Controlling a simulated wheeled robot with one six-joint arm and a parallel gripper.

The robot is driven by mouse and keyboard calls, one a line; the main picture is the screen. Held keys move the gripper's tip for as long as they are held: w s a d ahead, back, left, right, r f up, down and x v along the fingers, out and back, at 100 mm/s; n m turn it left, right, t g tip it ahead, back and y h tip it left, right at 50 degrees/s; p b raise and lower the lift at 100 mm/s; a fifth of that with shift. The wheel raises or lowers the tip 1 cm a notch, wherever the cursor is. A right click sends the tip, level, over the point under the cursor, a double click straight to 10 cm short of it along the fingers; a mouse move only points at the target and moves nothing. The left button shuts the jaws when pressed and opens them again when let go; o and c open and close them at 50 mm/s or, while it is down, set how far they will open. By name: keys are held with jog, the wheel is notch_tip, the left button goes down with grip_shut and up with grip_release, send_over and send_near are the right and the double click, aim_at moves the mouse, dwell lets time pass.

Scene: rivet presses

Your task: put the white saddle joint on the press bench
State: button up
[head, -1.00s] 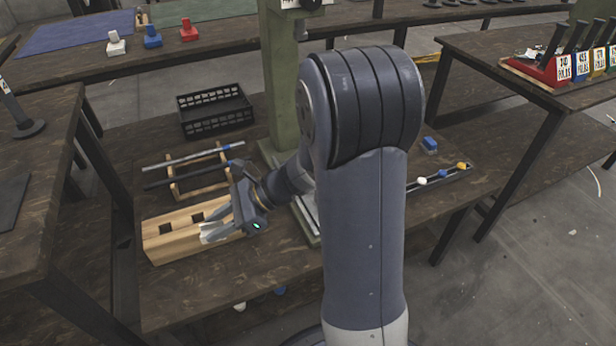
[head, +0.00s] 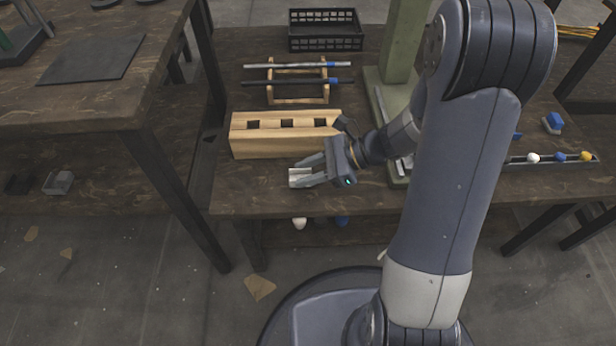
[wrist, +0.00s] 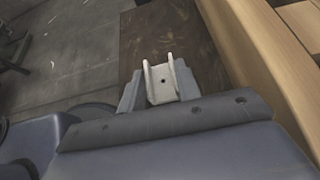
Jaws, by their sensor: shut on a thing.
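The white saddle joint (head: 299,178) is a small pale U-shaped piece between my fingertips. In the wrist view the joint (wrist: 163,86) shows two upright lugs and a small dark hole in its base. My gripper (head: 308,173) is shut on it, over the front part of the press bench (head: 250,196). It is in front of the wooden block; I cannot tell whether the joint touches the bench top. The press bench is a dark brown table carrying the green press column (head: 399,45).
The wooden block (head: 262,141) with square holes lies just behind my gripper. A rod rack (head: 298,99) and black crate (head: 325,42) stand farther back. A narrow rail (head: 547,161) with coloured pieces lies right. Another table (head: 85,105) stands left.

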jog(key=shift+f, duration=0.5)
jog(key=shift+f, duration=0.2)
jog(key=o, duration=1)
jog(key=shift+c, duration=0.2)
jog(key=shift+d+r+p, duration=0.3)
jog(key=shift+r, duration=0.15)
jog(key=p+v, duration=0.4)
jog(key=v, duration=0.7)
jog(key=shift+d+p, duration=0.2)
jog(key=shift+p, duration=0.1)
